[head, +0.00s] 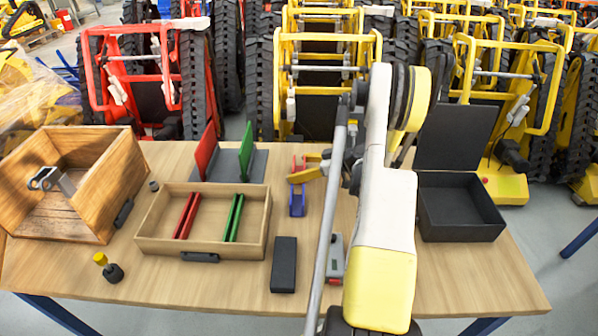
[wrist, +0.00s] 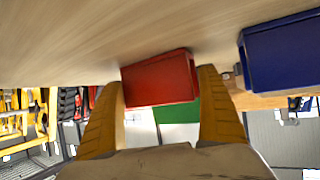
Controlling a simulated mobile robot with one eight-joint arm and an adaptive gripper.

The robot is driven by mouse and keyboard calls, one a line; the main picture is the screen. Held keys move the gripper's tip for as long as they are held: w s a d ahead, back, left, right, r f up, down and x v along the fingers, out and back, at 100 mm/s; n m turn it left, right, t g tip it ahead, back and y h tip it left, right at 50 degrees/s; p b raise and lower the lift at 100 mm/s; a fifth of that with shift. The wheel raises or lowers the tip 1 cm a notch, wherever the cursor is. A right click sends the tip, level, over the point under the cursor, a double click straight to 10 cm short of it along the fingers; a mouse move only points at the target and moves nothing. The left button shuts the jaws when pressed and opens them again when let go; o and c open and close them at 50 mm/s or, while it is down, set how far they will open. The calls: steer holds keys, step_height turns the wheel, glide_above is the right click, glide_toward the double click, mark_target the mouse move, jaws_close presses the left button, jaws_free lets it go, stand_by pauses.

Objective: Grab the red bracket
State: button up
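The red bracket (head: 298,163) stands on the table behind a blue bracket (head: 297,202). My gripper (head: 302,168), with yellow fingers, reaches it from the right, one finger on the near side and one on the far side. In the wrist view the red bracket (wrist: 158,79) lies between my two fingertips (wrist: 160,85) and spans almost the whole gap. Whether the fingers press on it or have a thin gap is not clear. The bracket's lower part is partly hidden by a finger in the head view. The blue bracket also shows at the right of the wrist view (wrist: 284,52).
A wooden tray (head: 200,251) with red and green strips and a grey stand with red (head: 206,153) and green (head: 246,152) plates are at left. A wooden crate (head: 100,200), a black block (head: 284,265) and an open black box (head: 460,228) stand around. My arm covers the table's middle right.

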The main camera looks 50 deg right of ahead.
steer(key=c, duration=0.5)
steer(key=shift+o, duration=0.2)
steer(key=shift+r, duration=0.15)
